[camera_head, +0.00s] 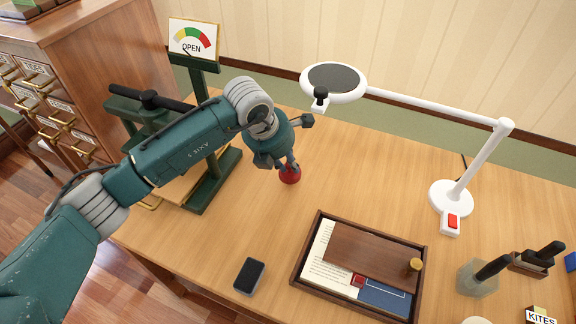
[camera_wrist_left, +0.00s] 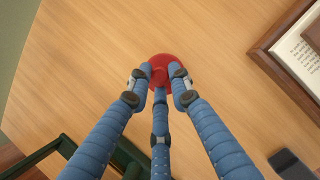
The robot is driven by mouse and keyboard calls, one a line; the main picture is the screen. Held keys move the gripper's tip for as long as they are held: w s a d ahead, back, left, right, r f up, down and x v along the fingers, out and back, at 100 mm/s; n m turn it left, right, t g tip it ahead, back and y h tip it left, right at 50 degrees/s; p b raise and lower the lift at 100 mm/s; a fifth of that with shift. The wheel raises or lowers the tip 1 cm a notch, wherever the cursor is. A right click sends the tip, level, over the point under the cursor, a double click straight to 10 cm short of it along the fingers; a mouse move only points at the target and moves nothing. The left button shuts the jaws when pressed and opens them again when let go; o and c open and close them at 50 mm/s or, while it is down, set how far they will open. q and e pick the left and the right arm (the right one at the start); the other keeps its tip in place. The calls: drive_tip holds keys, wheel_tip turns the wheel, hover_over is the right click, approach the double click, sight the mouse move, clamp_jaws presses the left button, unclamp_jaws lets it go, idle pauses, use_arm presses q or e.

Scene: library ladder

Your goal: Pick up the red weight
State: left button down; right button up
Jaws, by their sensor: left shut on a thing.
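The red weight (camera_head: 290,175) is a small round red piece at the table's middle left, just right of the green press. My left gripper (camera_head: 285,161) reaches down on it from above. In the left wrist view the blue fingers of my left gripper (camera_wrist_left: 160,82) close around the top of the red weight (camera_wrist_left: 166,61). Part of its top is hidden by the fingertips. I cannot tell whether its base touches the table. My right gripper does not show.
A green press (camera_head: 205,185) with an OPEN dial (camera_head: 192,42) stands at left. A white lamp (camera_head: 450,197) stands at right. A wooden tray (camera_head: 298,283) with papers and a dark phone-like block (camera_head: 249,277) lie in front. Bare table lies right of the weight.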

use_arm(q)
drive_tip(key=s+a, duration=0.3)
drive_tip(key=s, duration=0.1)
drive_tip(key=s+a, duration=0.8)
drive_tip(key=shift+a+r+b, duration=0.2)
drive_tip(key=shift+r+b, duration=0.1)
drive_tip(key=shift+r, duration=0.05)
drive_tip(key=shift+s+a+r, duration=0.1)
drive_tip(key=shift+s+a, duration=0.3)
drive_tip(key=shift+s, duration=0.2)
